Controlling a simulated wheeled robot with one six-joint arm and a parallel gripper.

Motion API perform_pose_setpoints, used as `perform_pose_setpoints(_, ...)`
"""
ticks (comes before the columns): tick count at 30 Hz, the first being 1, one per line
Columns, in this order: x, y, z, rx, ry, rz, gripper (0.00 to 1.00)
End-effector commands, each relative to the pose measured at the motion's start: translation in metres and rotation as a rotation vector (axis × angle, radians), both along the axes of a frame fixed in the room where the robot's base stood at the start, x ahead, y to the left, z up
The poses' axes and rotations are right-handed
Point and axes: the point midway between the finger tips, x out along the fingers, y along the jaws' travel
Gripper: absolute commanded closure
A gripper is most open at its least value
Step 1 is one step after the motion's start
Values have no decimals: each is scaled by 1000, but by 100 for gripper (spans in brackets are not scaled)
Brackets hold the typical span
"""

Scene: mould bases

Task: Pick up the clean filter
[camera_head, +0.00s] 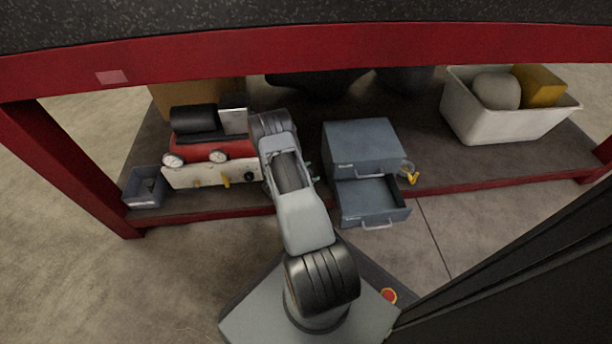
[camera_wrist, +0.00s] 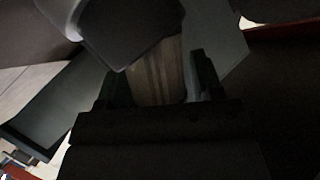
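In the wrist view a tan, ribbed, round-sided thing (camera_wrist: 157,75), which looks like the filter, stands between the fingers of my gripper (camera_wrist: 157,85). A smooth grey, rounded part (camera_wrist: 125,25) covers its far end. Narrow gaps seem to show between the thing and each finger, so the gripper looks open around it. The view is dark and contact is hard to judge. In the head view my arm reaches to the shelf, beside the grey-blue drawer cabinet (camera_head: 362,143), and hides the filter. I cannot tell whether the filter is clean.
The cabinet's lower drawer (camera_head: 371,197) is pulled out and looks empty. A red compressor (camera_head: 200,148) stands left of my arm, with a small grey bin (camera_head: 146,188) beyond it. A white tub (camera_head: 510,121) stands right. The red bench beam (camera_head: 320,61) crosses above.

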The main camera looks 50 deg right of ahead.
Motion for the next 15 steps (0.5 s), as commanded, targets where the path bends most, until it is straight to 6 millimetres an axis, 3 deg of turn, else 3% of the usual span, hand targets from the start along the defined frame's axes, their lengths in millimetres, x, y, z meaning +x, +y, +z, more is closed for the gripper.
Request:
perform_pose_setpoints(2, 0, 0, 0, 0, 0, 0, 47)
perform_pose_setpoints(12, 0, 0, 0, 0, 0, 0, 80)
perform_pose_setpoints(15, 0, 0, 0, 0, 0, 0, 81)
